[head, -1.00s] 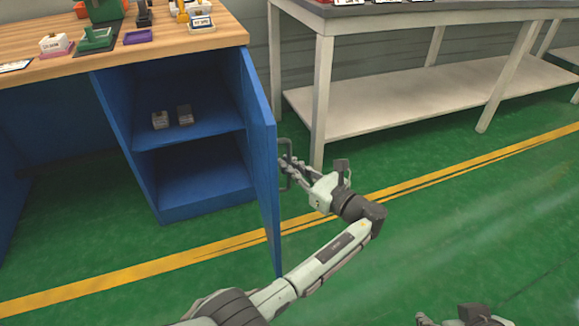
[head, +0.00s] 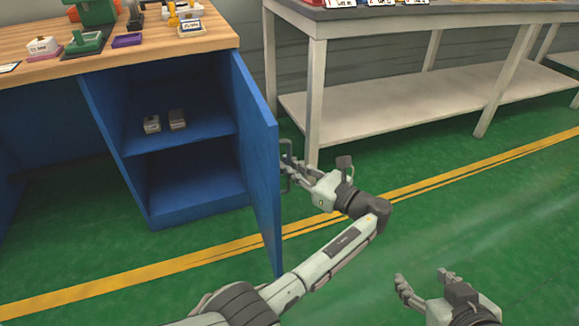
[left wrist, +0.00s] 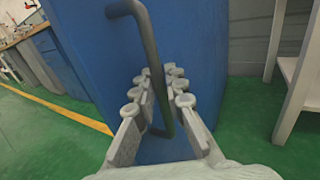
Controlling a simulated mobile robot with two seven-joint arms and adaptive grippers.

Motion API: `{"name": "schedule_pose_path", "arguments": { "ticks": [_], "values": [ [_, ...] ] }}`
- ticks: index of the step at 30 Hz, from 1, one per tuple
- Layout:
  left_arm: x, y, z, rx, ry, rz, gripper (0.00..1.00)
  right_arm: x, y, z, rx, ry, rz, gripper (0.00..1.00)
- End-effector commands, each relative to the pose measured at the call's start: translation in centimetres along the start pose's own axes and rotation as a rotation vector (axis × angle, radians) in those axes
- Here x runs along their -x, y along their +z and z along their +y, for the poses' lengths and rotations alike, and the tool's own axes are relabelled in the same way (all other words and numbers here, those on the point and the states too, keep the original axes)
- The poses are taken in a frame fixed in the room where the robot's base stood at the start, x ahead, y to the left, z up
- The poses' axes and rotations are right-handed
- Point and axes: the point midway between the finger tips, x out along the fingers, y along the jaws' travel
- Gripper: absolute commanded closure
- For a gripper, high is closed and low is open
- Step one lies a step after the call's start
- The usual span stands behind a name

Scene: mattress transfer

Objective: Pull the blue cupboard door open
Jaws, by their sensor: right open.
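The blue cupboard (head: 197,216) stands under the wooden worktop. Its blue door (head: 262,170) stands wide open, swung out to the right, so both inner shelf spaces show. The dark bar handle (head: 286,150) is on the door's outer face. My left gripper (head: 287,172) is at this handle; in the left wrist view its fingers (left wrist: 160,78) lie close on both sides of the handle bar (left wrist: 148,40) and appear shut on it. My right gripper (head: 424,277) is open and empty over the floor at the lower right, away from the door.
Two small grey items (head: 165,122) sit on the cupboard's upper shelf. The wooden worktop (head: 120,55) carries several small objects. A pale table (head: 400,100) with a lower shelf stands behind the door. The green floor (head: 450,200) is clear to the right.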

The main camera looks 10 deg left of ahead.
Motion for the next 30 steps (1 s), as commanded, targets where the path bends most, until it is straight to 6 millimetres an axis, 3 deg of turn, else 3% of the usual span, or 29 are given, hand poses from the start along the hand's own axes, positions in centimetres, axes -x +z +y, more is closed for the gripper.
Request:
{"name": "schedule_pose_path", "arguments": {
  "ticks": [13, 24, 30],
  "values": [
    [0.9, -0.1, 0.0, 0.001, -0.001, 0.003, 0.82, 0.0, 0.0, 0.0, 0.001, 0.000, 0.000, 0.41],
    [8.2, 0.2, -0.2, 0.004, -0.003, -0.004, 0.82, 0.0, 0.0, 0.0, 0.000, 0.000, -0.001, 0.41],
    [10.6, 0.3, -0.3, 0.009, -0.006, 0.002, 0.82, 0.0, 0.0, 0.0, 0.000, 0.000, -0.001, 0.41]
  ]
}}
